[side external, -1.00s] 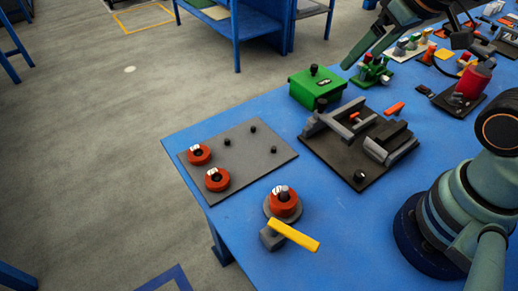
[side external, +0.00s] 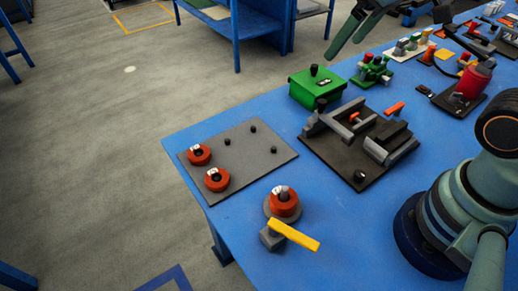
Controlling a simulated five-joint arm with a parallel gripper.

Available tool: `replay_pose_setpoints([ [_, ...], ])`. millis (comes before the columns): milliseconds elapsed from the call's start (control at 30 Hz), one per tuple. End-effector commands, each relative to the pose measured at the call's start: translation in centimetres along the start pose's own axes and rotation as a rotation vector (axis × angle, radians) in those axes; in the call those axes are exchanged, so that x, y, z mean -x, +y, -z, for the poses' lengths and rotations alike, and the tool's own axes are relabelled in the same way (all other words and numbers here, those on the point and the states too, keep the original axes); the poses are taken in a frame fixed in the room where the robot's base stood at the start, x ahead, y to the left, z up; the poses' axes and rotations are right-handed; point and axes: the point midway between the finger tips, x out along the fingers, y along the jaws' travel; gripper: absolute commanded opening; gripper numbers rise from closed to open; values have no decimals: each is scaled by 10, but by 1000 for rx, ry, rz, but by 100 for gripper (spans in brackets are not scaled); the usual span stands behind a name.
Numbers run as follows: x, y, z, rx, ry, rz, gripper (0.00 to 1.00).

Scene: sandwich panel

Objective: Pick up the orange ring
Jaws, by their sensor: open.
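Several red-orange parts could match the orange ring. One ring (side external: 202,154) and a second ring (side external: 217,180) sit on the left part of a flat grey plate (side external: 240,163). A third, larger red-orange ring (side external: 285,206) sits around a grey post on a round grey base near the front, beside a yellow bar (side external: 294,236). I cannot tell which one is meant. My gripper (side external: 354,26) is partly in view at the top, raised above the far side of the table. It is open and well away from the rings. The rest of it is cut off.
A dark fixture (side external: 317,152) with grey clamps stands right of the plate, and a green box (side external: 315,91) behind it. Small black pegs (side external: 254,129) stand on the plate. A red cylinder (side external: 473,83) and more parts crowd the far right.

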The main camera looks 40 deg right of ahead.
Motion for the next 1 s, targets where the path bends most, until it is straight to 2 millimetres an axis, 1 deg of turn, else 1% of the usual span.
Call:
replay_pose_setpoints([
  [33, -3, -8, 13, 46, -25, 13, 100],
  [100, -6, -18, 30, 110, -50, 28, 100],
  [267, -21, -44, 67, 257, -109, 63, 100],
  [400, -41, -72, 94, 386, -157, 94, 100],
  [500, -58, -95, 110, 479, -191, 117, 100],
  [567, -70, -109, 118, 535, -211, 131, 100],
  [600, -79, -120, 122, 572, -224, 140, 100],
  [733, -108, -154, 131, 693, -267, 170, 100],
  [867, -140, -189, 132, 813, -310, 201, 100],
  [900, -150, -199, 132, 847, -320, 209, 100],
  [1000, -171, -221, 127, 922, -346, 229, 100],
])
